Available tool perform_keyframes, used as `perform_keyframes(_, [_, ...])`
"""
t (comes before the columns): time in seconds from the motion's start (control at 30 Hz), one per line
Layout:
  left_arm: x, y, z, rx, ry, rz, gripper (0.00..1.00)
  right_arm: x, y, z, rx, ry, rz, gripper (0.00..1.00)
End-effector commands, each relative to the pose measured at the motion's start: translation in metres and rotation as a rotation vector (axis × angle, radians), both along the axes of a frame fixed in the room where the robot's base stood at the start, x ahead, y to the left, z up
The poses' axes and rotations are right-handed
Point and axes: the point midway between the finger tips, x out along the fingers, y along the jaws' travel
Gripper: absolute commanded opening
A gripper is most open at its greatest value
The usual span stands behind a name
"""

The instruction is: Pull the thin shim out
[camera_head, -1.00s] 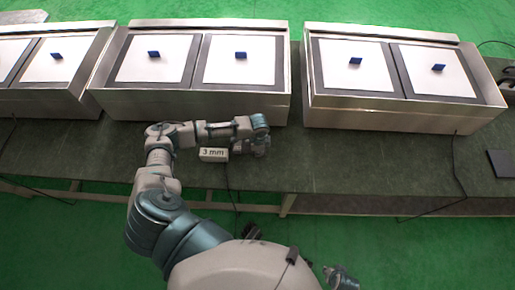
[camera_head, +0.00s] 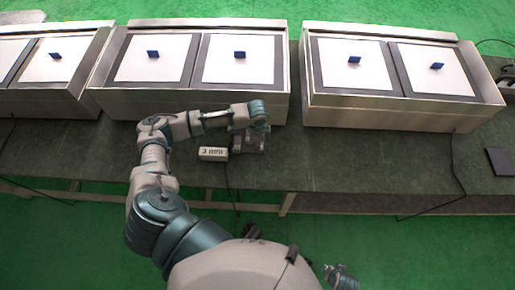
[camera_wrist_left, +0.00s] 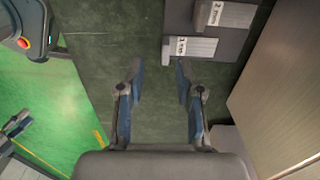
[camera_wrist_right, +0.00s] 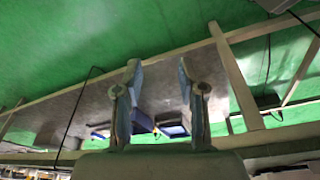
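My left gripper (camera_wrist_left: 161,72) is open and empty in the left wrist view, pointing down at the dark green bench top. Grey stepped blocks with white labels lie just beyond its fingers to the upper right: an upper label (camera_wrist_left: 231,15) and a lower label (camera_wrist_left: 193,47), both with small print. In the head view a grey block (camera_head: 248,141) shows beneath my left wrist, beside a white block with an "mm" label (camera_head: 213,154). I cannot tell which piece is the thin shim. My right gripper (camera_wrist_right: 158,72) is open and empty, away from the bench top.
Metal casings (camera_head: 190,105) and (camera_head: 390,116) stand along the back of the bench, holding white panels with blue tabs. A dark flat piece (camera_head: 499,162) lies at the right. Cables hang over the front edge. The bench right of my left gripper is mostly clear.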

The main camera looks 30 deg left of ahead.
Motion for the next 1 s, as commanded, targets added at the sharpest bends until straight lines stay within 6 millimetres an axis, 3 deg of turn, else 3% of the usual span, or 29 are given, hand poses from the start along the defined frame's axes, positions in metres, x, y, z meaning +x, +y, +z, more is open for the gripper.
perform_keyframes(0.1, [0.000,0.000,0.023,0.001,-0.001,0.000,0.35,0.000,0.000,0.000,0.000,0.000,0.000,0.40])
perform_keyframes(0.23, [0.000,0.000,0.038,0.001,-0.001,0.001,0.35,0.000,0.000,0.000,0.000,0.000,0.000,0.40])
perform_keyframes(0.7, [-0.001,0.001,0.046,-0.005,0.000,0.000,0.35,0.002,0.000,-0.001,-0.001,0.000,0.000,0.40])
perform_keyframes(0.87, [-0.005,0.007,0.056,-0.062,-0.019,-0.012,0.35,-0.004,0.000,-0.038,-0.003,0.017,0.004,0.40])
perform_keyframes(1.0, [-0.012,0.019,0.068,-0.155,-0.059,-0.023,0.35,-0.023,-0.002,-0.091,-0.005,0.036,0.011,0.40])
